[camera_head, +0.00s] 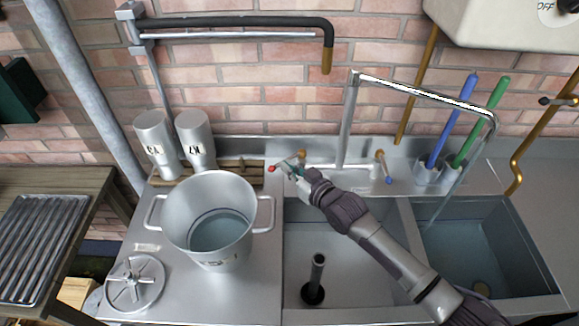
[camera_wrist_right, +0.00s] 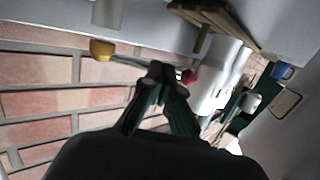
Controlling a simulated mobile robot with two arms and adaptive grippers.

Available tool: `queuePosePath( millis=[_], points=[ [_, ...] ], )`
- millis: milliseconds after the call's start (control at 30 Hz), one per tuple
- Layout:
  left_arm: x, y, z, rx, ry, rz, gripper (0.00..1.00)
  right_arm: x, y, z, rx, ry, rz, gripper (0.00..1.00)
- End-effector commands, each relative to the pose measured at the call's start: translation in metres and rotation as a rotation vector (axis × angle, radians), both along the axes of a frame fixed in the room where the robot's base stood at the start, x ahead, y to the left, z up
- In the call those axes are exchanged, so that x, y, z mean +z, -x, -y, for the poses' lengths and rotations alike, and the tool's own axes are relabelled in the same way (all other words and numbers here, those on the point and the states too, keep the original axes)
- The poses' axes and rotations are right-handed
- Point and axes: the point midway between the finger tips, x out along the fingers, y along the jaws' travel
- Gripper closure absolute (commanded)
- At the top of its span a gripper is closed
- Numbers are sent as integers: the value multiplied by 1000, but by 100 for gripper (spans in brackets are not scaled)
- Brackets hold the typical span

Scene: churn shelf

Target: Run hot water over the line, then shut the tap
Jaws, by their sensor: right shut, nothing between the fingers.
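The tap has a tall steel spout (camera_head: 420,92) that reaches over the right basin. A thin pale streak (camera_head: 455,190) hangs from its end; I cannot tell whether it is water or pipe. The left lever has a red tip (camera_head: 272,168); the right lever has a blue tip (camera_head: 388,180). My right gripper (camera_head: 284,168) is shut and empty beside the red-tipped lever. In the right wrist view its fingertips (camera_wrist_right: 160,72) are close to the red tip (camera_wrist_right: 189,76); contact is unclear. A black pipe (camera_head: 240,22) with a brass end runs along the wall. My left gripper is out of view.
A large steel pot (camera_head: 210,248) and a slotted disc (camera_head: 134,284) stand on the left counter. Two steel cans (camera_head: 194,140) stand behind. The middle basin holds an upright pipe (camera_head: 317,270). Blue (camera_head: 455,115) and green (camera_head: 484,120) brushes stand in holders behind the right basin (camera_head: 470,250).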

Motion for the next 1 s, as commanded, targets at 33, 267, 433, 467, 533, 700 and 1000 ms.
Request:
queuePosePath(
  millis=[33, 267, 433, 467, 533, 700, 1000],
  points=[
    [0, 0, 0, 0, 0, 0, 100, 0, 0, 0, 0, 0, 0, 100],
    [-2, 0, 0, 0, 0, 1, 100, 0, -1, -2, 0, -1, 1, 100],
    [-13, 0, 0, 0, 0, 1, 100, -2, -14, -20, 1, -1, 3, 100],
    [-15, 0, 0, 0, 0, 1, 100, -2, -17, -22, 1, -1, 3, 100],
    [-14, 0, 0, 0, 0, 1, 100, -1, -19, -23, 0, 0, 1, 100],
    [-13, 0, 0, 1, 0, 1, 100, 0, -18, -22, 0, 0, 0, 100],
    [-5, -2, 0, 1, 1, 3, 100, 5, -16, -22, 0, 1, -1, 100]
  ],
)
